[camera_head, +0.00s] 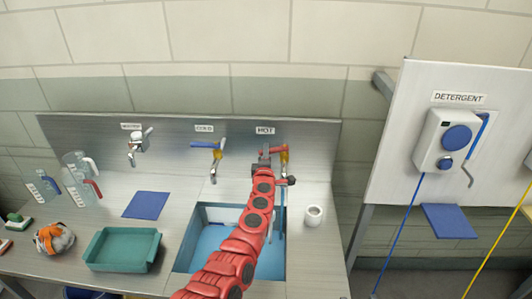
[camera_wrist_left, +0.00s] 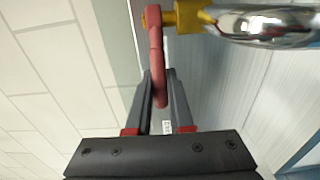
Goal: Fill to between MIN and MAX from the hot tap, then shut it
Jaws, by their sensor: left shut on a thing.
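My left arm reaches up over the sink, and its gripper (camera_head: 277,168) is at the hot tap under the HOT label (camera_head: 265,131). In the left wrist view my gripper (camera_wrist_left: 163,95) is shut on the tap's red lever (camera_wrist_left: 156,50). The lever joins a yellow collar (camera_wrist_left: 190,17) on the chrome tap body (camera_wrist_left: 265,24). A thin blue vertical strip (camera_head: 282,215) shows below the tap; I cannot tell if it is water or a hose. The sink (camera_head: 196,222) looks blue inside, partly behind my arm. I see no readable MIN or MAX marks. My right gripper is out of view.
The cold tap (camera_head: 215,160) and another tap (camera_head: 136,148) stand left of the hot tap. Clear jugs (camera_head: 78,165), a blue cloth (camera_head: 146,205) and a teal tray (camera_head: 124,264) are on the left counter. A white cup (camera_head: 313,216) stands right of the sink. A detergent dispenser (camera_head: 437,145) hangs further right.

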